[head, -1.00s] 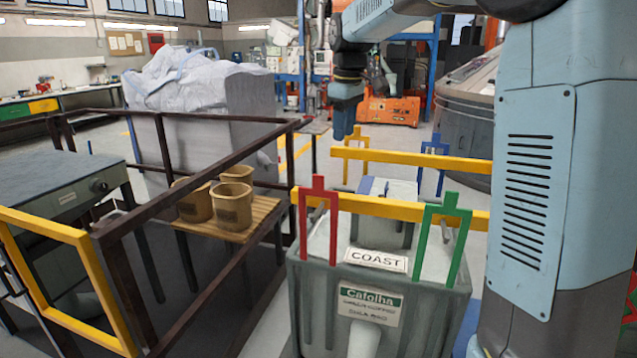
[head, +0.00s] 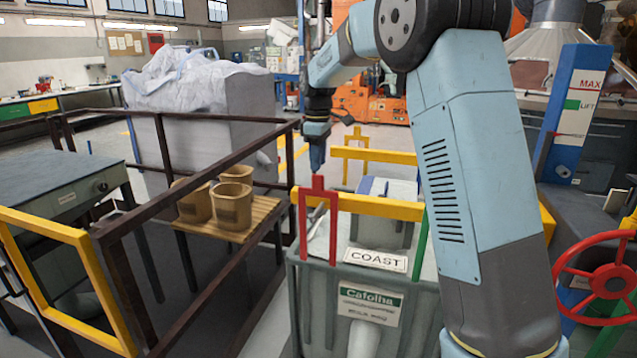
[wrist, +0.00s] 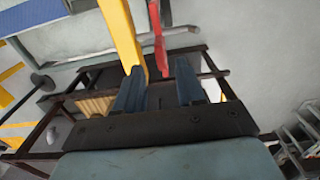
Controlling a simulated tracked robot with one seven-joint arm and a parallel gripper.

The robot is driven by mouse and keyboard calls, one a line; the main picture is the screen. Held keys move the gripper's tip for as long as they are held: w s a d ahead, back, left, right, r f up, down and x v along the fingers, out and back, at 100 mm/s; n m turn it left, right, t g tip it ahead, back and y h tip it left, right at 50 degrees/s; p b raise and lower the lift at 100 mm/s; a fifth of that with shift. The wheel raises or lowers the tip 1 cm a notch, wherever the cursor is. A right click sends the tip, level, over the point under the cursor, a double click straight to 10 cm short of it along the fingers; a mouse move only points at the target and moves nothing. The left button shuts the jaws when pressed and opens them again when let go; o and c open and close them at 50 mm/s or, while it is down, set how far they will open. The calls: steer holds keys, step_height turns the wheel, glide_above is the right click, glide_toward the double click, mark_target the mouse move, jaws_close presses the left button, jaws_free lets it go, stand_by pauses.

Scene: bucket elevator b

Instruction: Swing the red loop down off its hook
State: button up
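The red loop (head: 318,196) is upright at the left end of the near yellow bar (head: 375,206), over the grey bin marked COAST. It has a short tab on top and two long legs. My gripper (head: 317,158) points down just above the tab. In the wrist view, the two dark blue fingers of my gripper (wrist: 160,88) are apart. The red loop (wrist: 159,40) shows ahead, its near end in line with the gap between them, and the yellow bar (wrist: 122,35) ends close to the left finger. I see no contact. The hook itself is not distinct.
A green loop (head: 421,240) on the same bar is mostly hidden by my arm. A yellow loop (head: 356,146) stands on the far bar. A dark railing (head: 200,185) and buckets (head: 231,205) are on the left. A red handwheel (head: 606,281) is at right.

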mark_target(318, 175)
steer(key=shift+f, duration=3.6)
steer(key=shift+c, duration=0.4)
jaws_close()
